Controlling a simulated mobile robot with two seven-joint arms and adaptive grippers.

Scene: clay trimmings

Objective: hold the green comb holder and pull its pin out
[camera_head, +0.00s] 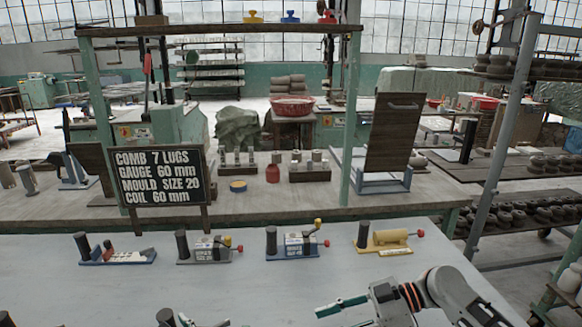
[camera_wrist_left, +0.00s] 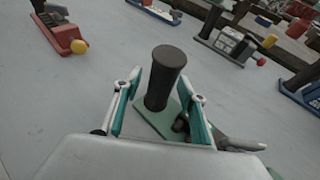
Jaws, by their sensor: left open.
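In the left wrist view, the green comb holder shows as a green base (camera_wrist_left: 150,122) with an upright dark handle (camera_wrist_left: 165,72). My left gripper (camera_wrist_left: 166,88) is open, with one teal-lined finger on each side of the handle. The far end of the holder is hidden behind my gripper, and I cannot make out its pin. In the head view, my right gripper (camera_head: 338,314) is at the bottom edge, pointing left, partly cut off; its fingers look apart and nothing shows between them.
Several other comb holders stand in a row on the pale table: a blue-red one (camera_head: 117,257), a grey one (camera_head: 205,250), a blue one (camera_head: 292,243) and a yellow one (camera_head: 384,240). A sign (camera_head: 158,177) stands behind. A red holder (camera_wrist_left: 62,35) is at the wrist view's upper left.

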